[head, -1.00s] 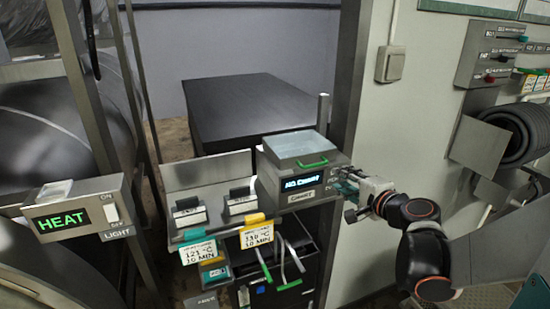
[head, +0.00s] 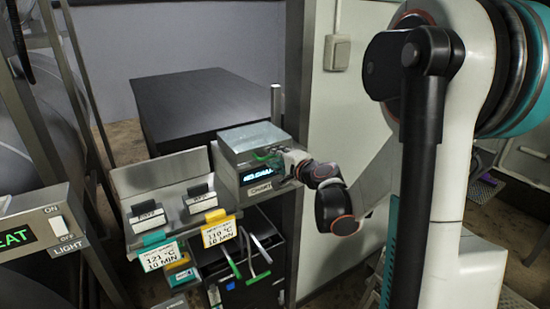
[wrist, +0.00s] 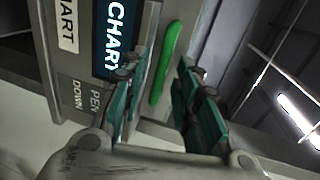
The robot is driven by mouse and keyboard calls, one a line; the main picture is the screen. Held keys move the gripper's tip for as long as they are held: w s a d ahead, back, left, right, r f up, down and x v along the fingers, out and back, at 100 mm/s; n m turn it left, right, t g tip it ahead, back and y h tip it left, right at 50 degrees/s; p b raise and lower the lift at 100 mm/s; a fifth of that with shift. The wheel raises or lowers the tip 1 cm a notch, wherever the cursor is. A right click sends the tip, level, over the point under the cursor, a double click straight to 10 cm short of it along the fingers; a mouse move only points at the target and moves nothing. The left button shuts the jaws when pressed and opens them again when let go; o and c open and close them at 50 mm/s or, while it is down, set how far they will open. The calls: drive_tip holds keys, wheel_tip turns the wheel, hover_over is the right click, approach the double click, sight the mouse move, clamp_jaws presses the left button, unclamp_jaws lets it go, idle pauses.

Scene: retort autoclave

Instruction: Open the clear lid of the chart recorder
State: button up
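The chart recorder (head: 232,183) is a grey box with a lit display and a button marked CHART. Its clear lid (head: 252,136) lies closed on top, with a green handle (head: 262,156) at the front edge. In the wrist view the green handle (wrist: 165,62) shows close up beside the recorder's display (wrist: 120,40). My gripper (head: 284,160) is at the front right of the recorder, by the handle. In the wrist view my gripper (wrist: 163,75) is open, its teal-padded fingers on either side of the handle. I cannot tell whether they touch it.
A sloped metal shelf (head: 165,177) with two dark blocks stands left of the recorder, with 121 °C and 110 °C tags below. Green- and white-handled items (head: 245,260) hang under it. A dark table (head: 205,105) stands behind. A post (head: 290,110) rises behind my gripper.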

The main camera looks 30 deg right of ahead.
drive_tip(key=shift+w, duration=0.2)
clamp_jaws()
